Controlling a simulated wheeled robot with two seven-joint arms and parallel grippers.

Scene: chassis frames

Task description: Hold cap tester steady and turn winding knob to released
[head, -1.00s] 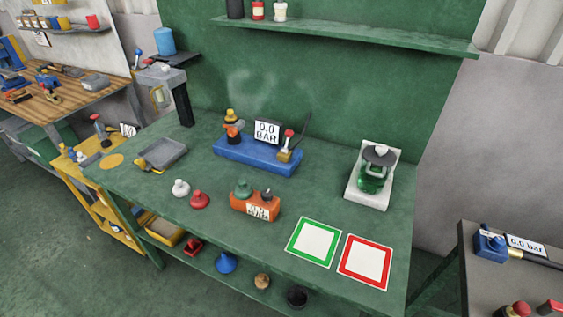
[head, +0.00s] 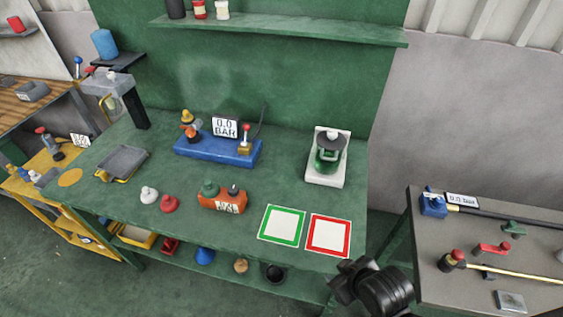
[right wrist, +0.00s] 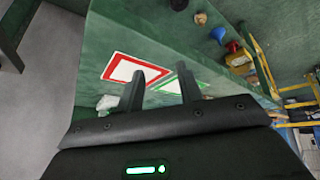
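An orange box (head: 222,200) with a small display, a green cap and a small dark knob on top sits near the bench's front edge. A green device (head: 330,150) with a dark round top stands on a white base at the bench's right. I cannot tell for sure which is the cap tester or which part is its winding knob. My right gripper (head: 346,278) is in front of the bench's right corner, apart from both. In the right wrist view its two fingers (right wrist: 160,90) are spread with nothing between them. My left gripper is not in view.
A green-framed card (head: 282,225) and a red-framed card (head: 328,235) lie at the bench's front right. A blue unit (head: 215,150) with a 0.0 BAR display stands behind. White and red caps lie left of the orange box. A grey side table (head: 480,240) stands at right.

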